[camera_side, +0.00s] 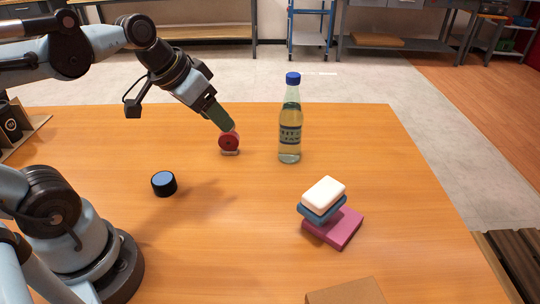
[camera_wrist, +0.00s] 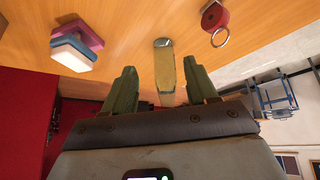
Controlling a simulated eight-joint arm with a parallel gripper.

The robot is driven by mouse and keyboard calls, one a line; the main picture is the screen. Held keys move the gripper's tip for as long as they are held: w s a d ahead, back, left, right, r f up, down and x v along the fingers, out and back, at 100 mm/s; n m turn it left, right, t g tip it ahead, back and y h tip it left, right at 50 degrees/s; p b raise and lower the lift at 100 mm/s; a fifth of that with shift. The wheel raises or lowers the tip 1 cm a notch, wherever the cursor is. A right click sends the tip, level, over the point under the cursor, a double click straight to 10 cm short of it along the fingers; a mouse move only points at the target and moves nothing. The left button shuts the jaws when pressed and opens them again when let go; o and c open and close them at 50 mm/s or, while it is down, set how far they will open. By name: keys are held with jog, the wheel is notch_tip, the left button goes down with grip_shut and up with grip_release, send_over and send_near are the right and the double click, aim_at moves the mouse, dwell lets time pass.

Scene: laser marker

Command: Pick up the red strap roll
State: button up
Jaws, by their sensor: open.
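The red strap roll (camera_side: 229,142) stands on the wooden table left of the bottle in the side view. Its top edge meets the green fingers of my gripper (camera_side: 222,122) in that picture. In the wrist view the red roll (camera_wrist: 213,16) is at the upper right, beyond and outside the right finger, with a pale ring-shaped part beside it. My gripper (camera_wrist: 161,80) has its two green fingers spread apart, and I see nothing held between them. Whether a finger touches the roll cannot be told.
A clear bottle with a blue cap (camera_side: 290,125) stands right of the roll; it lines up between the fingers in the wrist view. A black-blue cylinder (camera_side: 164,184) and a stack of white, blue and pink blocks (camera_side: 335,235) stand nearer. A brown box (camera_side: 345,292) is at the front edge.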

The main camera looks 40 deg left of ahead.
jog(key=w+a+m+t+h, duration=0.3)
jog(key=a+m+h, duration=0.5)
jog(key=a, duration=0.8)
send_near(235, 133)
jog(key=shift+h, duration=0.3)
jog(key=w+d+f, duration=0.2)
jog(key=shift+d+f, duration=0.3)
jog(key=shift+d, duration=0.05)
jog(key=shift+w+r+x, duration=0.1)
jog(key=shift+x, duration=1.45)
jog(key=shift+w+r+x, duration=0.15)
jog(key=shift+x, duration=1.35)
jog(key=shift+a, duration=0.15)
grip_shut()
